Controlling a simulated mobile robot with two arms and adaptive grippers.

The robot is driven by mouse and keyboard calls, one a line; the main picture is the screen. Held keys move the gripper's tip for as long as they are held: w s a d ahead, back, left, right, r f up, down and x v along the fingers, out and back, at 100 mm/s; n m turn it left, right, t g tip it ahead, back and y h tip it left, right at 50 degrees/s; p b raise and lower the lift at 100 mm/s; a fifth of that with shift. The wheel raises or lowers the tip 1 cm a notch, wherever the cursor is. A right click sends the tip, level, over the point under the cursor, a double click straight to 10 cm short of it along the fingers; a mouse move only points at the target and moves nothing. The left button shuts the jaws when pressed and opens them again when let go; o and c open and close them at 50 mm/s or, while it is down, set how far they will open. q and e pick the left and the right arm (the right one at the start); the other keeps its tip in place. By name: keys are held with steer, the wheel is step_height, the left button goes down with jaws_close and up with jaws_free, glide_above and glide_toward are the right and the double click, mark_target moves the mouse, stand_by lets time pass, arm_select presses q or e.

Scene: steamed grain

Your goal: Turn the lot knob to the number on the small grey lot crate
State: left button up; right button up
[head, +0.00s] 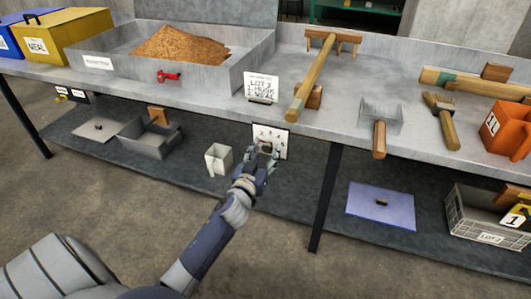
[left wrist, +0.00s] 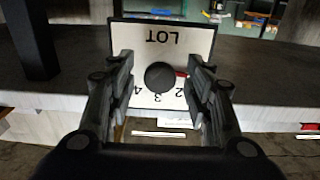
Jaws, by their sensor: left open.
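The lot knob (left wrist: 160,77) is a round black knob with a red mark on its right side in the left wrist view. It sits on a white plate (left wrist: 187,40) that reads LOT upside down, with the numbers 2, 3 and 4 showing. My left gripper (head: 264,148) is open in front of the plate (head: 283,140). In the left wrist view its fingers (left wrist: 160,88) stand either side of the knob, with gaps. The grey lot crate (head: 470,222) is on the lower shelf at the right; its label's digit is too small to read surely. My right gripper is out of view.
A lot card (head: 262,88) stands on the bench above the knob. A white cup (head: 219,159) stands left of my gripper. A table leg (head: 325,198) and a blue-grey plate (head: 381,205) are to the right. A grey bin (head: 148,139) is further left.

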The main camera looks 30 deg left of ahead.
arm_select(q)
steer(key=shift+w, duration=0.2)
steer(key=shift+c, duration=0.2)
steer(key=c, duration=1)
